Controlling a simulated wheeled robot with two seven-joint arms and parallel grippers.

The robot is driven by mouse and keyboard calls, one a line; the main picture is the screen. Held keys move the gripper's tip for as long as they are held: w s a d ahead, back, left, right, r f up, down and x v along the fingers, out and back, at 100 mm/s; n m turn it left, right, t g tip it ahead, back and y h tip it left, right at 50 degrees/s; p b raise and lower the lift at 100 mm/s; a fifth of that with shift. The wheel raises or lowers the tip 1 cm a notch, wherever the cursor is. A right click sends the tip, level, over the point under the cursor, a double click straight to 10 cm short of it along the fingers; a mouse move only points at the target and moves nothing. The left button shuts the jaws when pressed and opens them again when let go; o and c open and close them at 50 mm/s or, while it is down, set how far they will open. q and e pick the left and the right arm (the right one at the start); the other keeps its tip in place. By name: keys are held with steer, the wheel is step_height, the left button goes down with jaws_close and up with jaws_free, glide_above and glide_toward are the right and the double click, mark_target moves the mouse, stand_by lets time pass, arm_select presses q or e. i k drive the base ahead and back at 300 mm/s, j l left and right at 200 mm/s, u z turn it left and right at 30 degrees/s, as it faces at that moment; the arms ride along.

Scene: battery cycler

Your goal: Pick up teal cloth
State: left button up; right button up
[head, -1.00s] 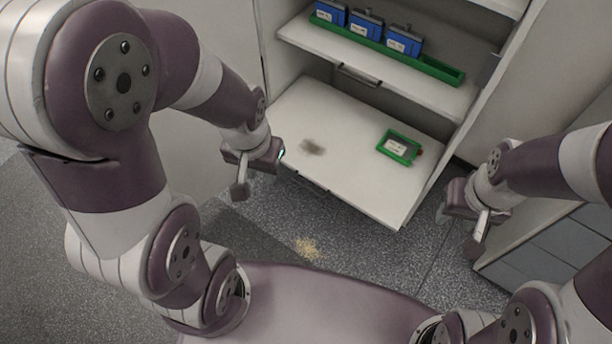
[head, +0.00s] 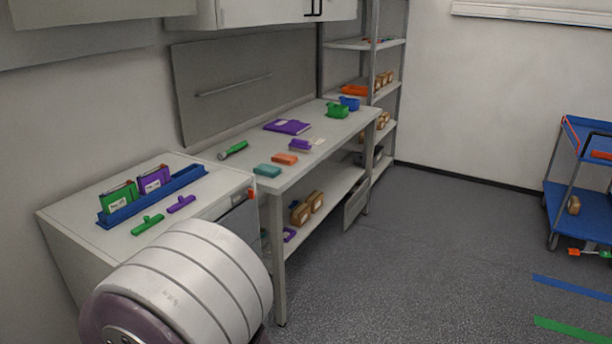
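A small flat teal block-like item, which looks like the folded teal cloth (head: 267,171), lies near the front left corner of the long workbench (head: 236,165). A similar orange item (head: 285,159) lies just behind it to the right. Neither of my grippers is in view. Only a part of my own arm shows at the lower left, well short of the bench.
A purple item (head: 299,145), a purple book (head: 287,127) and a green-handled tool (head: 233,150) lie on the bench. A low cabinet (head: 85,210) with a blue rack (head: 152,196) stands left. A blue cart (head: 553,205) stands right. The middle floor is clear.

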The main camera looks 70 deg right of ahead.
mark_target(263, 170)
steer(key=z, duration=2.05)
steer(key=u, duration=2.5)
steer(key=z, duration=2.5)
steer(key=i+l+z, duration=0.4)
steer(key=i, duration=0.55)
steer(key=i+z, duration=0.45)
steer(key=i, duration=0.5)
steer(key=i+l+u, duration=0.1)
steer(key=i+u, duration=0.15)
steer(key=i, duration=0.2)
steer(key=i+l+u, duration=0.25)
steer(key=i, duration=0.15)
steer(key=i+l+u, duration=0.25)
steer(key=i, duration=0.15)
steer(key=i+j, duration=0.05)
steer(key=j, duration=0.05)
